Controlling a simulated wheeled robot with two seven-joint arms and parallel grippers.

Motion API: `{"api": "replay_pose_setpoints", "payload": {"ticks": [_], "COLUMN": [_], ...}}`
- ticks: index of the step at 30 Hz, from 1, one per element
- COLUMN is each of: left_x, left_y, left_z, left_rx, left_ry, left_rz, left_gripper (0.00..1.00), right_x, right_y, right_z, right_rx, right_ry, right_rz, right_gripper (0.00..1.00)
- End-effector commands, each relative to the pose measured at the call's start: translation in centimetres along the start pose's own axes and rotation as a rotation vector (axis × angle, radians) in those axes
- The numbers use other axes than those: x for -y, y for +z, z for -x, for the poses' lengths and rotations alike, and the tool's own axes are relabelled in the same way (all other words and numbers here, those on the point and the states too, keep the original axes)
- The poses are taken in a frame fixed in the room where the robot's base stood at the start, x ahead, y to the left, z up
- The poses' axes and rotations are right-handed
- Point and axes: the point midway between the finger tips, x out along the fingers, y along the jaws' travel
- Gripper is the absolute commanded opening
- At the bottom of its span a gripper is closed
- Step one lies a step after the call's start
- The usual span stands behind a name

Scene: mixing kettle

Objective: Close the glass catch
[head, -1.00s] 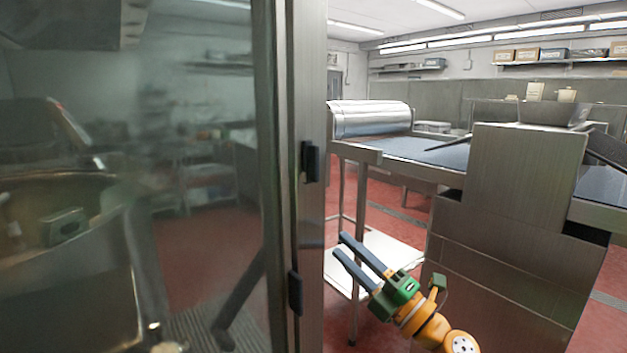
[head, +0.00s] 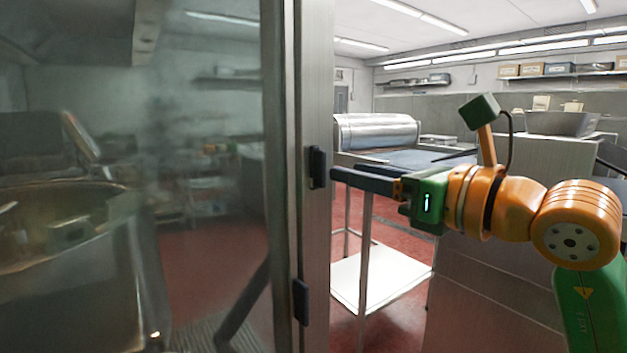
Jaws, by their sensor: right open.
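A tall glass panel (head: 215,240) in a metal frame fills the left of the head view. Two small black catch pieces sit on the metal upright: an upper one (head: 317,167) and a lower one (head: 300,302). My right gripper (head: 333,175) is raised level with the upper black piece, its dark fingers pointing left. The fingertips are just right of that piece in the picture; whether they touch it I cannot tell. The gripper is open and nothing shows between its fingers. My left gripper is not in view.
Behind the glass stands a large metal kettle (head: 60,250). To the right are a steel table with a roller (head: 375,131), a white lower shelf (head: 380,280) and a metal cabinet (head: 490,290) behind my right arm. Red floor shows between them.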

Motion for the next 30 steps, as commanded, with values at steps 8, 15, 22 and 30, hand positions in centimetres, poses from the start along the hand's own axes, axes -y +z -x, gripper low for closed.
{"api": "replay_pose_setpoints", "payload": {"ticks": [8, 15, 22, 30], "left_x": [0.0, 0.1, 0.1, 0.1], "left_y": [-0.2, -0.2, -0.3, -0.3], "left_z": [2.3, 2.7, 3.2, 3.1], "left_rx": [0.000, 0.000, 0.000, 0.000], "left_ry": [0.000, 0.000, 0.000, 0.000], "left_rz": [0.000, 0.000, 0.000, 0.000], "left_gripper": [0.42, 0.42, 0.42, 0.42], "right_x": [-0.1, -0.1, 0.0, 0.0], "right_y": [0.4, 0.0, 0.0, -0.1], "right_z": [-3.4, -4.7, -5.6, -5.7], "right_rx": [-0.002, 0.000, -0.001, 0.000], "right_ry": [0.004, 0.003, 0.003, 0.003], "right_rz": [-0.004, -0.003, -0.003, -0.003], "right_gripper": [0.42, 0.42, 0.42, 0.21]}}
